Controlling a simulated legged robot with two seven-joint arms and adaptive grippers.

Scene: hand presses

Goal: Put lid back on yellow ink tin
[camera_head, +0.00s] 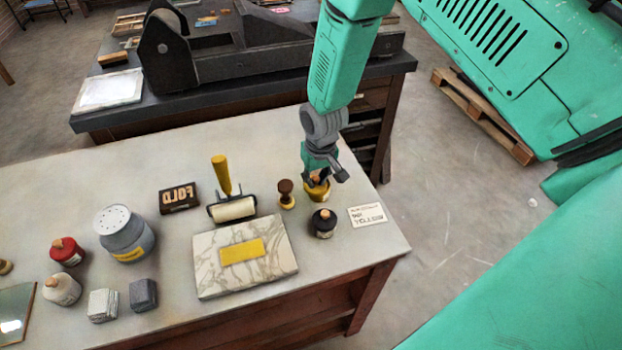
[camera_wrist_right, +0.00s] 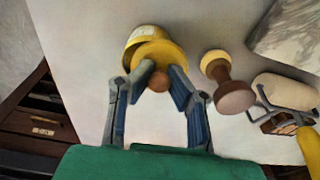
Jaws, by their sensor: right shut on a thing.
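The yellow ink tin (camera_head: 317,194) stands near the right end of the pale table, with my right gripper (camera_head: 320,176) right above it. In the wrist view, my right gripper (camera_wrist_right: 158,78) is shut on the round wooden knob of the yellow lid (camera_wrist_right: 150,51). The lid overlaps the tin (camera_wrist_right: 145,33) in that view, and its edge looks offset from the tin's rim. I cannot tell whether it rests on the tin or hovers just over it. My left gripper is not in view.
A wooden stamp handle (camera_head: 286,193), a roller (camera_head: 232,208) and a marble slab (camera_head: 213,275) lie to the left. A press (camera_head: 245,55) stands on the dark bench behind.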

